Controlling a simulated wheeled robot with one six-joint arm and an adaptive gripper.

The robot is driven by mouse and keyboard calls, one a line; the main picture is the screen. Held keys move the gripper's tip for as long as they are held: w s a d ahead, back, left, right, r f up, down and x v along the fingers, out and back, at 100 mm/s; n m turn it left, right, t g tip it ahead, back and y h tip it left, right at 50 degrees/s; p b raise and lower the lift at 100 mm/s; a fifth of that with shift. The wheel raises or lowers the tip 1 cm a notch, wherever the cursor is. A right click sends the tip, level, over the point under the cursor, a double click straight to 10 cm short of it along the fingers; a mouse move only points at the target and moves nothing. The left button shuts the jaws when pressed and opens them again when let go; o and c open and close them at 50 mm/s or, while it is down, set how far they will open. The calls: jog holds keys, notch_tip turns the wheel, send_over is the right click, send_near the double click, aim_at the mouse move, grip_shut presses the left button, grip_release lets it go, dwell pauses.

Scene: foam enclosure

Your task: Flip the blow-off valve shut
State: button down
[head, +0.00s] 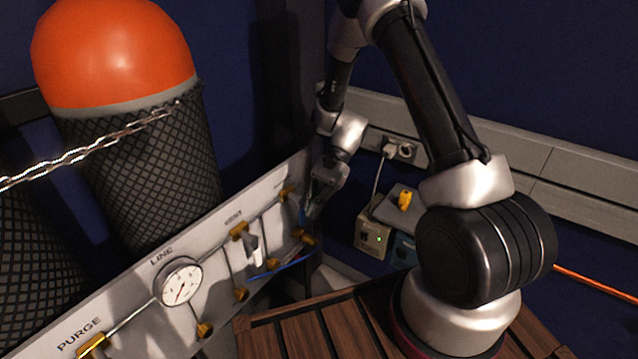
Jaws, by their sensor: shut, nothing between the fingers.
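A pale valve panel (215,262) runs along the left, below the gas cylinders. A brass valve (239,230) sits under the label that seems to read VENT, with a light grey handle (253,248) hanging below it. Another brass fitting (286,193) is at the panel's right end, with a bluish part near it. No blow-off label is readable; its valve may be at this right end, partly hidden by my gripper. My gripper (308,212) is shut and empty, pointing down close to the panel's right end. I cannot tell whether it touches anything.
A round gauge (181,283) marked LINE and a brass PURGE valve (93,345) are further left. An orange-topped cylinder (125,55) with a chain (90,147) stands behind.

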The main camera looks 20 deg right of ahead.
dwell(0.4)
jog(key=v, duration=1.2)
jog(key=s+d+r+n+t+h, duration=0.2)
jog(key=s+d+r+n+t, duration=0.1)
jog(key=s+r, duration=0.4)
jog(key=s+d+r+n+t+h, duration=0.3)
jog(key=s+r+n, duration=0.1)
jog(key=s+r, duration=0.4)
jog(key=s+d+r+n+t+h, duration=0.3)
jog(key=s+d+r+t, duration=0.1)
jog(key=s+r, duration=0.3)
jog(key=shift+s+r+n, duration=0.35)
jog(key=shift+s+n, duration=0.05)
jog(key=shift+s, duration=0.4)
